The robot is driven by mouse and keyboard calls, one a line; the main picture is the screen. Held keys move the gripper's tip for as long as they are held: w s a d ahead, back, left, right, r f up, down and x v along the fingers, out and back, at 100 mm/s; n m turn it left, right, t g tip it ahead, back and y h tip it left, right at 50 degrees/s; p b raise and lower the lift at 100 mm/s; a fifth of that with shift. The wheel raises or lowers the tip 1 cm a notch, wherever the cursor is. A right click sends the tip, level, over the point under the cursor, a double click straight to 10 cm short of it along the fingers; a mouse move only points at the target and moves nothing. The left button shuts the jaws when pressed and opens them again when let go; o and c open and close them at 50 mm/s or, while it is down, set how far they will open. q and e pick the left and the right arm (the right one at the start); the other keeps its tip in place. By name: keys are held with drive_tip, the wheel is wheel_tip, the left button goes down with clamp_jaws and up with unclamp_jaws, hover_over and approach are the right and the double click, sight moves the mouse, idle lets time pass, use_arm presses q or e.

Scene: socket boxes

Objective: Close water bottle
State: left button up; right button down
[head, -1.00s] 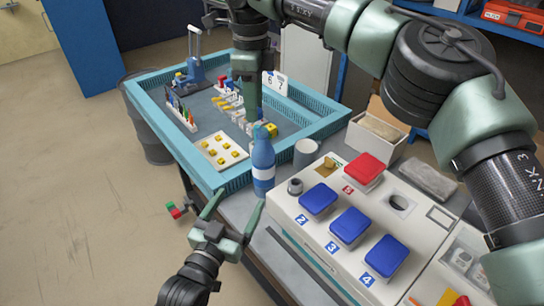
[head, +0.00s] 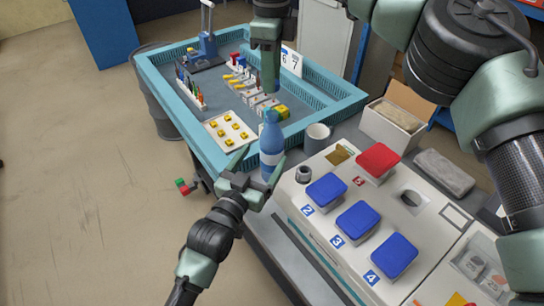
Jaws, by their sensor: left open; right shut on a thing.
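My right gripper (head: 271,88) points down just above the bottle's top. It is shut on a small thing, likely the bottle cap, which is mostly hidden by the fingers.
A teal tray (head: 185,127) behind the bottle holds a white board with yellow pieces and several small parts. A grey cup (head: 317,137) stands right of the bottle. A white socket box (head: 320,222) with blue and red lids (head: 378,160) fills the right front.

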sight(272, 142)
use_arm(q)
drive_tip(key=x, duration=0.6)
drive_tip(key=shift+w+d, duration=0.1)
drive_tip(key=shift+w, duration=0.2)
clamp_jaws()
